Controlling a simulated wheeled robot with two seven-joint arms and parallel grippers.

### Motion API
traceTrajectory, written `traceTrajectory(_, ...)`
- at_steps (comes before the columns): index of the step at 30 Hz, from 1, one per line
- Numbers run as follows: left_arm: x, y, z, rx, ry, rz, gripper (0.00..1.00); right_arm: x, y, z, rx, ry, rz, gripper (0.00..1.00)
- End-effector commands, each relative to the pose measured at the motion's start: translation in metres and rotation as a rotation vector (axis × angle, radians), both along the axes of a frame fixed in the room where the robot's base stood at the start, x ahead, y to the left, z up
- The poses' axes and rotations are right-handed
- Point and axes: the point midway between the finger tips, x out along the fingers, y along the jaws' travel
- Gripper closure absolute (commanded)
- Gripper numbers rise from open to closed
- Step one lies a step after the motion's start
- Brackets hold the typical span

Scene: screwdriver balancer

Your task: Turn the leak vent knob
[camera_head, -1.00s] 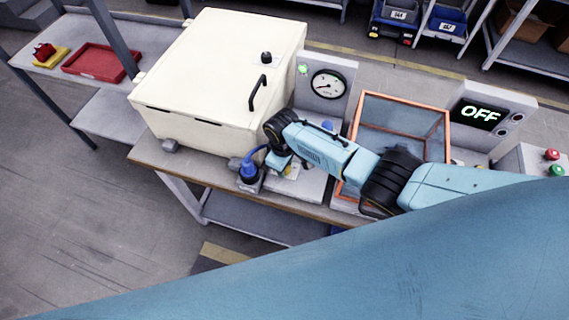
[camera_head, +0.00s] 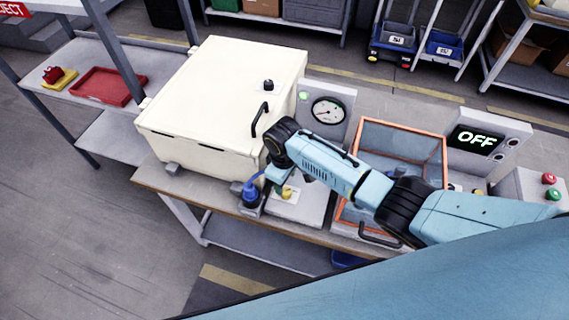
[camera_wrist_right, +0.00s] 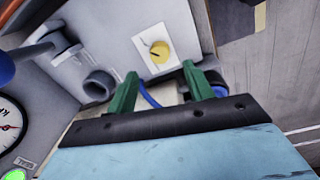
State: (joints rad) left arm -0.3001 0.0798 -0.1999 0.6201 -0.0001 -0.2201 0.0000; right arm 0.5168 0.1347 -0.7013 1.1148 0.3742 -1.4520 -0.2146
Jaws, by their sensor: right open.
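The leak vent knob is a small yellow knob (camera_wrist_right: 160,50) on a white plate, on a grey block. It also shows in the head view (camera_head: 287,191), just below my right wrist. My right gripper (camera_wrist_right: 162,84) is open, with two green fingers apart and nothing held between them. In the right wrist view the knob lies beyond the fingertips, roughly centred between them, with no contact visible. In the head view the fingers are mostly hidden by my wrist. My left gripper is not in view.
A blue fitting with a hose (camera_head: 250,191) stands left of the knob. A cream chamber (camera_head: 215,100) with a black handle is behind it. A round gauge (camera_head: 328,110) stands behind my arm. An orange-framed box (camera_head: 405,140) and an OFF display (camera_head: 477,140) are to the right.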

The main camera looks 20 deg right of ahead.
Motion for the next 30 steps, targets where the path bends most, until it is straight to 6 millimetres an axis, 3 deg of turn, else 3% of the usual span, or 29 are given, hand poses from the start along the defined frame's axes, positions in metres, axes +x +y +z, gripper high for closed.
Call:
traceTrajectory(6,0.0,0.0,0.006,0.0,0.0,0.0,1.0,-0.001,0.001,0.043,0.001,-0.003,0.001,0.48)
traceTrajectory(12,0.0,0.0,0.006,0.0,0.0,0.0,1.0,-0.002,0.003,0.064,0.001,0.001,0.0,0.48)
traceTrajectory(30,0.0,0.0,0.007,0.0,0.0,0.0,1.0,-0.002,0.003,0.068,0.0,0.0,0.0,0.48)
